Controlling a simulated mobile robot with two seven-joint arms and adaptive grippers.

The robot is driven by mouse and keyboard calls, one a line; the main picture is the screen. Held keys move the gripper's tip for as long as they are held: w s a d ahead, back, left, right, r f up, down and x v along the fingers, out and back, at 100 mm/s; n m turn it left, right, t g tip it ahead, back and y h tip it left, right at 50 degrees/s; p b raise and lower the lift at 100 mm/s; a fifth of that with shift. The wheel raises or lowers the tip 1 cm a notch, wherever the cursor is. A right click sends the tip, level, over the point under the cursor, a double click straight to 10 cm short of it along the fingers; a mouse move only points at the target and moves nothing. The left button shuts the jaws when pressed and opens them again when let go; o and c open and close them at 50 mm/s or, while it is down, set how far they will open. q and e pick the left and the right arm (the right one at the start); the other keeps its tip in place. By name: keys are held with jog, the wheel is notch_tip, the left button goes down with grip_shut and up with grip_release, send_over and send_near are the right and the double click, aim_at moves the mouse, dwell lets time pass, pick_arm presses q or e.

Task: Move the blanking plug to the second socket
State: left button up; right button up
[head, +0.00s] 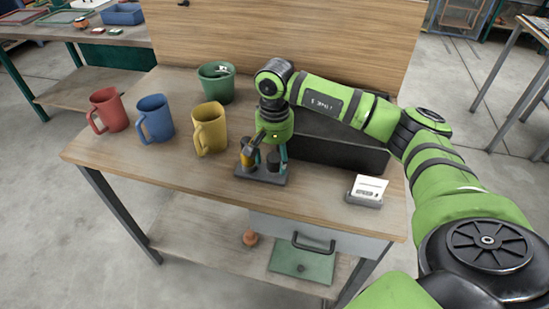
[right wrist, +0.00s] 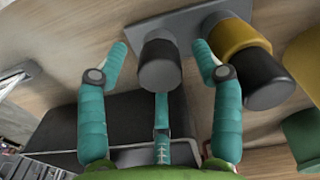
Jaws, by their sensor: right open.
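A grey plate (head: 262,178) near the front middle of the table carries two short upright cylinders. A dark grey cylinder (right wrist: 160,66), apparently the blanking plug, stands on the right side of the plate in the head view. A yellow piece with a dark grey end (right wrist: 248,62) stands beside it, and it shows at left in the head view (head: 248,156). My right gripper (right wrist: 162,52) is open over the plate, its teal fingers either side of the dark grey cylinder with gaps showing. In the head view my right gripper (head: 273,156) partly hides both pieces. My left gripper is out of view.
Red (head: 107,110), blue (head: 155,118) and yellow (head: 209,128) mugs stand left of the plate. A green pot (head: 216,82) stands behind. A black box (head: 340,150) is close on the right. A card holder (head: 366,192) sits at the right front.

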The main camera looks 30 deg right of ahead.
aim_at(275, 157)
notch_tip(275, 157, up, 11)
dwell(0.3)
dwell(0.5)
